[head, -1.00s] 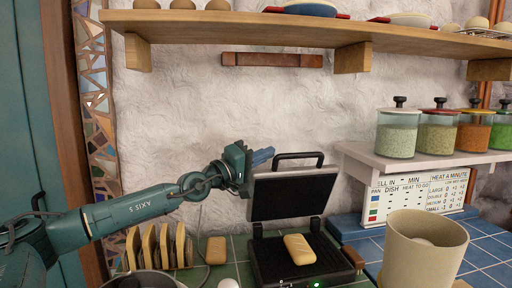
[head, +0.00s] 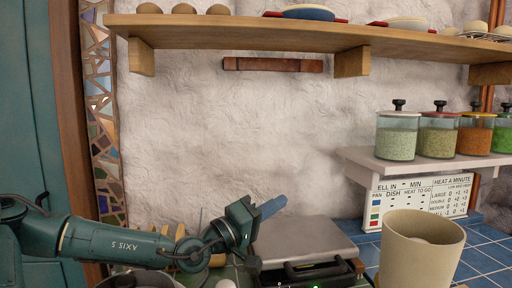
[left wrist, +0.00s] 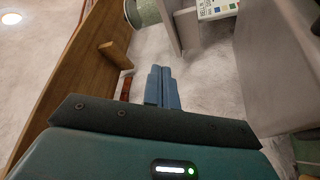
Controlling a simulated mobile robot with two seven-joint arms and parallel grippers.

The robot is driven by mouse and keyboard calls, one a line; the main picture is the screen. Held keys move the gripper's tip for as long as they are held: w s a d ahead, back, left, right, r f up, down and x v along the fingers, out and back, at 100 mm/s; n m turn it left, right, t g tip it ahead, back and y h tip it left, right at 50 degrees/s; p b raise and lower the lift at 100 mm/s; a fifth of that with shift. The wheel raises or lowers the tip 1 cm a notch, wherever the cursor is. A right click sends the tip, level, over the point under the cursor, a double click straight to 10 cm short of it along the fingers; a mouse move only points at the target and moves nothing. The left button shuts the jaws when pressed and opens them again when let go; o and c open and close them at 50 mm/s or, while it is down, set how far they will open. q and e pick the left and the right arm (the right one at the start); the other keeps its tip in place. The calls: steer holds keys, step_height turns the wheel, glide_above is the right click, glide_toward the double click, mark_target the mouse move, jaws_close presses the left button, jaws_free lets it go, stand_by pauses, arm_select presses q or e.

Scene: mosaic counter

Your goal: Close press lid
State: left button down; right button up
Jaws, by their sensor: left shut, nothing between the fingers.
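The press (head: 302,240) stands on the counter at the bottom middle of the head view. Its grey lid is down, nearly flat, and its black handle (head: 315,270) is at the front. The bread seen earlier inside is hidden under the lid. My left gripper (head: 272,207) is just above and behind the left back corner of the lid, its blue fingers together and empty. In the left wrist view the shut fingers (left wrist: 162,88) point towards the white wall, and a grey surface, probably the lid, fills the right side. My right gripper is not in view.
A beige canister (head: 420,250) stands to the right of the press. Glass jars (head: 397,135) stand on a low shelf at right, with a printed sign (head: 420,195) below. A wooden shelf (head: 240,32) runs along the wall above. Bread slices and a pot are at lower left.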

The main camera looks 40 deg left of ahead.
arm_select(q)
steer(key=shift+s+d+f, duration=0.25)
steer(key=shift+d+f, duration=0.05)
steer(key=shift+f, duration=0.2)
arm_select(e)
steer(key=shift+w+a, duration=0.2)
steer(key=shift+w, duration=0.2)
arm_select(q)
steer(key=shift+r, duration=0.1)
